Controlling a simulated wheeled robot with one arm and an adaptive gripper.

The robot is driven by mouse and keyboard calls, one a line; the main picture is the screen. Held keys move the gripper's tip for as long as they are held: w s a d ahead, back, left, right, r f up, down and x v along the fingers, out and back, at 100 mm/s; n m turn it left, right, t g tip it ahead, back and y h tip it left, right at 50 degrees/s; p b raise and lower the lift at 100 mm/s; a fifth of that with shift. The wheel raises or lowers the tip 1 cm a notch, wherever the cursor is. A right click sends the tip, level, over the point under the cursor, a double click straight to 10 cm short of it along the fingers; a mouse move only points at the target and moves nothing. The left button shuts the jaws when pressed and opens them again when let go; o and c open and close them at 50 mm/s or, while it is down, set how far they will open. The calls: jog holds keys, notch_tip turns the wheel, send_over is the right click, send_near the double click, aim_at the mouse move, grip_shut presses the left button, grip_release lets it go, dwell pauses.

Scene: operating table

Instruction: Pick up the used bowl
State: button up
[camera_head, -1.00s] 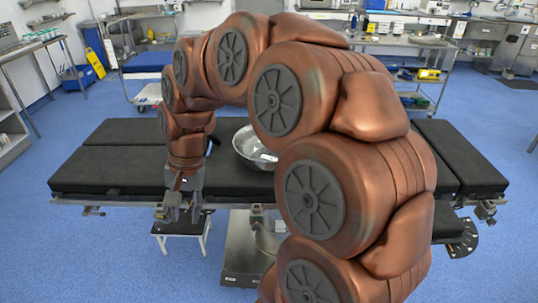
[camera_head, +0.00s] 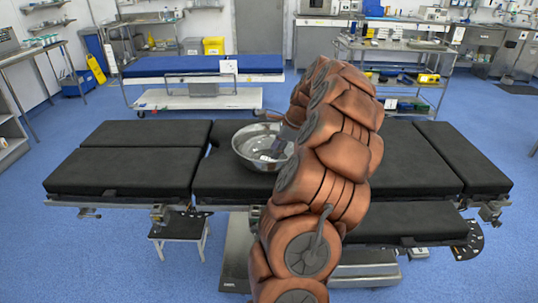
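The used bowl (camera_head: 250,158) is a shiny, wide metal bowl. It sits upright on the black operating table, left of my arm. Something pale shows inside it, either contents or a reflection. My gripper (camera_head: 277,124) is at the bowl's far right rim, mostly hidden behind my copper-coloured arm. A small dark grey part of it reaches left just behind the rim. I cannot tell whether it touches the bowl or whether its fingers are open or shut.
The black padded operating table (camera_head: 120,165) is bare left of the bowl. A blue-topped trolley (camera_head: 185,65) stands behind it. A small step stool (camera_head: 180,228) stands in front on the left. A metal cart (camera_head: 400,62) is at the back right.

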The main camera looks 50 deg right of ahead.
aim_at(268, 162)
jog(key=shift+p+x, duration=0.85)
jog(key=shift+x, duration=3)
jog(key=shift+d+r, duration=0.1)
jog(key=shift+c, duration=0.4)
grip_shut()
